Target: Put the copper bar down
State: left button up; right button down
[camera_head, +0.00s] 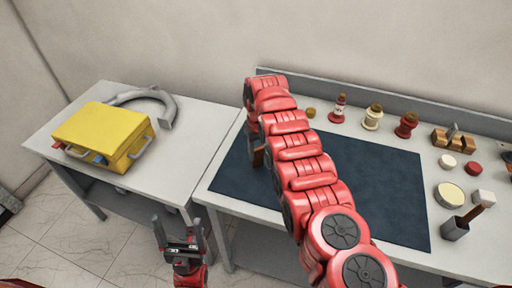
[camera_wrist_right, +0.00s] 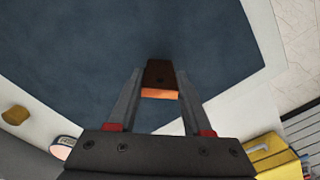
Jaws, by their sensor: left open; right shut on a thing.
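My right arm reaches across the dark blue mat (camera_head: 375,185) on the right table. My right gripper (camera_head: 255,148) is over the left part of the mat, largely hidden behind the arm in the head view. It is shut on the copper bar (camera_head: 258,157), of which only a small brown piece shows there. In the right wrist view the bar (camera_wrist_right: 160,93) sits between the fingertips, with a dark brown face and an orange copper end, above the mat. I cannot tell whether it touches the mat. My left gripper (camera_head: 180,232) is open and empty in front of the tables.
A yellow case (camera_head: 100,128) and a grey curved part (camera_head: 145,97) are on the left table. Several bottles and spools, including a red one (camera_head: 406,125), stand along the right table's back. A white-topped round tin (camera_head: 450,194) and a dark holder (camera_head: 456,228) are at the right.

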jog(key=shift+s+f, duration=0.1)
jog(key=shift+f, duration=0.05)
jog(key=shift+c, duration=1.6)
grip_release()
